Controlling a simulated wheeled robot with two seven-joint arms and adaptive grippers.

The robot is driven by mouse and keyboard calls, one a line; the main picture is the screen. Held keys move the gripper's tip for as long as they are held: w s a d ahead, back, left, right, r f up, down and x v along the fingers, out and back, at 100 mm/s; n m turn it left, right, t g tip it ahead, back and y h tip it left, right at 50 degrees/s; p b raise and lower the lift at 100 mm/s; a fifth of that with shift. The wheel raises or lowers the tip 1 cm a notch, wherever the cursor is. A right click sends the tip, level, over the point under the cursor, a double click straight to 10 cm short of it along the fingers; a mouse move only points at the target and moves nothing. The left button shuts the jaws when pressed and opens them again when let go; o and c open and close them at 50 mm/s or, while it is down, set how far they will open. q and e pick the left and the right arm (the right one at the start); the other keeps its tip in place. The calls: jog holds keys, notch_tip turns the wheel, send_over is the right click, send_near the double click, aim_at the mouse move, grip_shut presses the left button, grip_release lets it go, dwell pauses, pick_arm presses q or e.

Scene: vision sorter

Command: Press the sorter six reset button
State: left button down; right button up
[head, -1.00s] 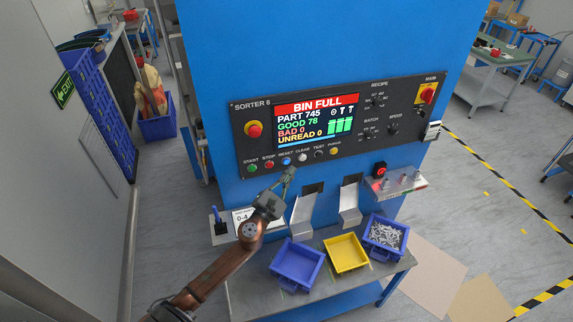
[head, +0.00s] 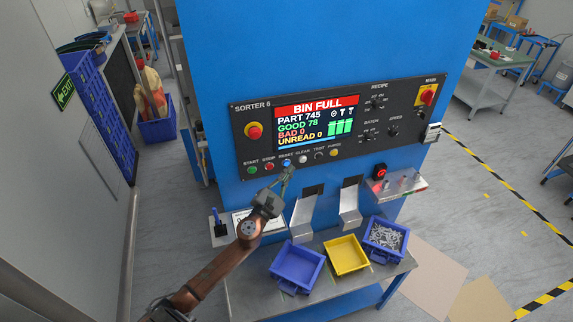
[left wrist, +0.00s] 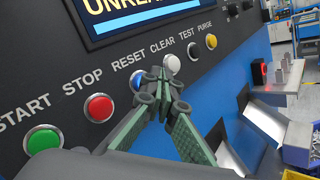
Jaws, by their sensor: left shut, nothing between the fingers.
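The sorter six panel (head: 350,125) is black, on a blue cabinet. Its blue reset button (head: 287,162) sits in the lower button row between red stop and white clear. My left gripper (head: 288,169) is shut and empty, its tips just below the reset button in the head view. In the left wrist view the blue reset button (left wrist: 136,80) is partly hidden behind the closed fingertips (left wrist: 155,86). I cannot tell whether the tips touch it. My right gripper is not in view.
Close by the reset button are the red stop button (left wrist: 99,107) and the white clear button (left wrist: 172,64). Below stand a blue bin (head: 297,265), a yellow bin (head: 346,254) and a blue bin of metal parts (head: 385,238). Metal chutes (head: 303,215) jut out above them.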

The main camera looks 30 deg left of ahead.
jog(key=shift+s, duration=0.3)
pick_arm(q)
jog(key=shift+w+a, duration=0.1)
jog(key=shift+a, duration=0.05)
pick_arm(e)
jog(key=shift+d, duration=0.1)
pick_arm(q)
jog(key=shift+w+a, duration=0.2)
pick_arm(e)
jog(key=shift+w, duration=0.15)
pick_arm(q)
jog(key=shift+w+a, duration=0.25)
jog(key=shift+a, duration=0.05)
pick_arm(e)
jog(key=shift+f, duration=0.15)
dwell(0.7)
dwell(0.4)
pick_arm(q)
jog(key=shift+s+d, duration=0.55)
jog(key=shift+d, duration=0.1)
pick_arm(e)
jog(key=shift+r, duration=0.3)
pick_arm(q)
jog(key=shift+s, duration=0.1)
